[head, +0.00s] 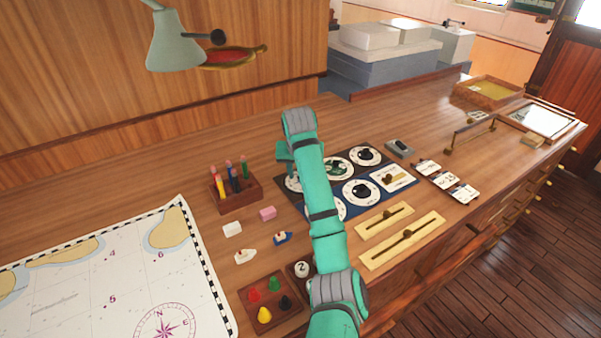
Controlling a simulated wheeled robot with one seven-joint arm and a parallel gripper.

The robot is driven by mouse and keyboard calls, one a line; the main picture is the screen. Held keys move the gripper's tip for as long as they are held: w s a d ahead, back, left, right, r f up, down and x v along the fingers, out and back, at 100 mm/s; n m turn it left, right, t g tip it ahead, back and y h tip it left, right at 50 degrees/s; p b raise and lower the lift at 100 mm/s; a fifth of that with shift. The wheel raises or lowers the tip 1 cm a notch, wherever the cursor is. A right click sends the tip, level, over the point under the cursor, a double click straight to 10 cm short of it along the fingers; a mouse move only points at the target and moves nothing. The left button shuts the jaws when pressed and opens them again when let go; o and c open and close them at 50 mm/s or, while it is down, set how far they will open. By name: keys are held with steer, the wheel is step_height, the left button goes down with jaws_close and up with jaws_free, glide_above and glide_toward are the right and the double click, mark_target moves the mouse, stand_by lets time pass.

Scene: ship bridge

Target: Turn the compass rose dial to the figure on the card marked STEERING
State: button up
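A panel of round white dials with dark knobs lies on the wooden counter, in a dark upper row and a blue lower row. The clear ones are the upper middle dial (337,168), the upper right dial (364,156) and the lower dial (361,193). My arm covers parts of the left dials. I cannot tell which dial bears the compass rose. Three small cards (445,181) lie right of the panel; their writing is too small to read, so I cannot pick out STEERING. My gripper (287,158) is over the panel's left end, mostly hidden by my arm; its fingers are unclear.
Two brass slider plates (402,240) lie in front of the panel. A pen holder (236,190), small blocks, toy boats and a tray of colored pawns (270,305) stand to the left. A chart (100,285) covers the left counter. A lamp (172,40) hangs above.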

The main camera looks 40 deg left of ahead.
steer(key=v, duration=1)
steer(key=shift+s+r, duration=0.15)
steer(key=shift+r, duration=0.15)
steer(key=shift+d, duration=0.2)
